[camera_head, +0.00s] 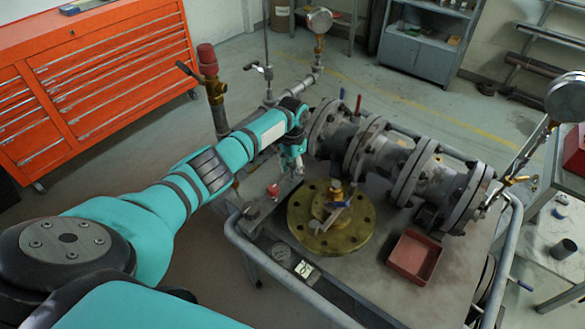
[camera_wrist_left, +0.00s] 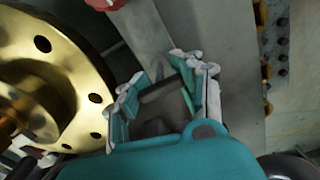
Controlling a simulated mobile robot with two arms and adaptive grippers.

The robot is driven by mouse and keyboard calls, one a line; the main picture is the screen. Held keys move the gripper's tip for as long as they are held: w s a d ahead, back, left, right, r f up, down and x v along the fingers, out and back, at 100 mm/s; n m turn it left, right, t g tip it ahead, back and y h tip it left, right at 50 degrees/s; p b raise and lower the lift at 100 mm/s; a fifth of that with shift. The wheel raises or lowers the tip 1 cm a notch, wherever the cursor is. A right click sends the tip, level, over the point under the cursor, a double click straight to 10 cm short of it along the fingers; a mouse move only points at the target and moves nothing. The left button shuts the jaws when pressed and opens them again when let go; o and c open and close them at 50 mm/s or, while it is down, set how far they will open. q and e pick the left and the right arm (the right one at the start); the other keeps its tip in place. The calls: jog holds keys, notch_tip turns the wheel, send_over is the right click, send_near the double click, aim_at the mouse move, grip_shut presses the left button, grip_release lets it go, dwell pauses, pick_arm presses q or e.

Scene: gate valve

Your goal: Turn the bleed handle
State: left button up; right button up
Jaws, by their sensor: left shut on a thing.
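My left gripper (camera_head: 292,161) points down beside the flanged valve body, behind the brass flange on the cart. In the left wrist view its fingers (camera_wrist_left: 166,88) are closed around a dark, short bar (camera_wrist_left: 160,88), which I take to be the bleed handle. The fingers and arm hide most of it, so its angle is hard to tell. My right gripper is not in view.
The brass flange (camera_head: 312,233) lies on the metal cart, and the wrist view shows it (camera_wrist_left: 75,105) at left. A large grey valve assembly (camera_head: 400,165) stands behind it. A red tray (camera_head: 414,256) sits at right. An orange tool cabinet (camera_head: 105,75) stands far left.

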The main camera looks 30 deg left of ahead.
aim_at(292, 164)
pick_arm(q)
jog(key=o, duration=1.3)
jog(key=shift+w+a+r, duration=0.15)
jog(key=shift+r, duration=0.1)
jog(key=shift+o, duration=0.3)
notch_tip(292, 164, up, 12)
jog(key=shift+f, duration=0.1)
